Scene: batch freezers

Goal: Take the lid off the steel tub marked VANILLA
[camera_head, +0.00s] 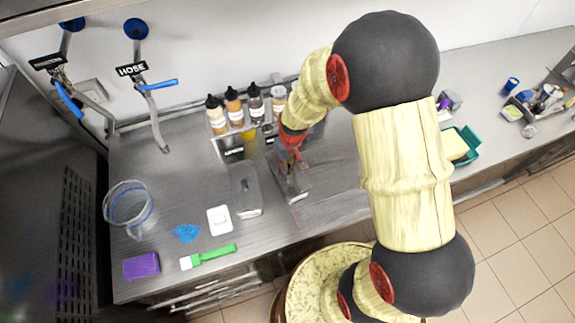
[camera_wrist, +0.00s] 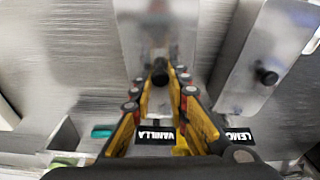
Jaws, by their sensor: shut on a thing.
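The steel tub marked VANILLA (camera_head: 296,194) stands on the steel counter below my gripper, partly hidden by it in the head view. In the wrist view its black label reads VANILLA (camera_wrist: 157,135), upside down. My gripper (camera_wrist: 160,88) is shut on the black knob (camera_wrist: 160,70) of its steel lid (camera_wrist: 135,35); in the head view my gripper (camera_head: 291,158) points down over the tub. I cannot tell whether the lid sits on the rim or is raised.
A second lidded steel tub (camera_head: 246,192) stands close on the left; its label begins LEM (camera_wrist: 238,135). Several bottles (camera_head: 235,108) line the back. A white square item (camera_head: 220,220), green-handled brush (camera_head: 209,257), blue cloth (camera_head: 186,232), purple sponge (camera_head: 141,265) and clear jug (camera_head: 130,207) lie left.

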